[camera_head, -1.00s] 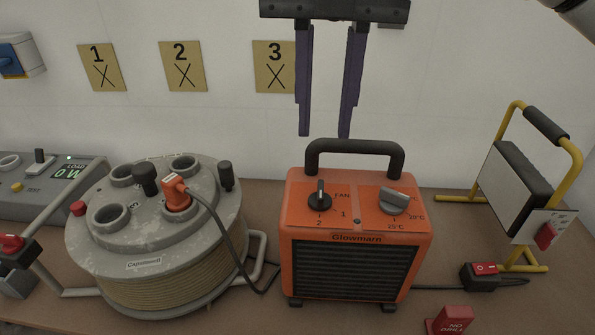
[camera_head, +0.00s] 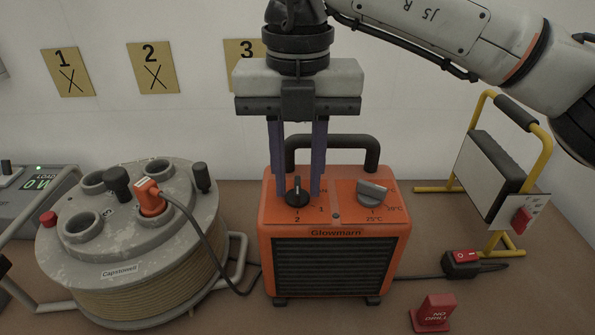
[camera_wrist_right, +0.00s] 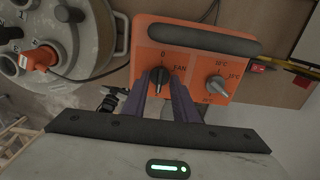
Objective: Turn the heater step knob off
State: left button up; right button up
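The orange heater (camera_head: 335,250) stands upright on the bench and also shows in the right wrist view (camera_wrist_right: 222,88). Its black step knob (camera_head: 297,192) sits at the left of the top panel, with marks FAN, 1 and 2 around it. In the right wrist view the knob (camera_wrist_right: 160,76) lies below the 0 mark. Its grip lies roughly front to back; which end points is unclear. My right gripper (camera_head: 297,192) is open, its purple fingers pointing down on either side of the knob. Contact with the knob cannot be told. My left gripper is out of view.
A grey thermostat knob (camera_head: 372,192) sits right of the step knob. The heater's black handle (camera_head: 370,152) rises behind the fingers. A cable reel (camera_head: 130,245) stands left, a yellow-framed lamp (camera_head: 495,170) right, a red NO DRILL block (camera_head: 434,312) in front.

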grip_shut()
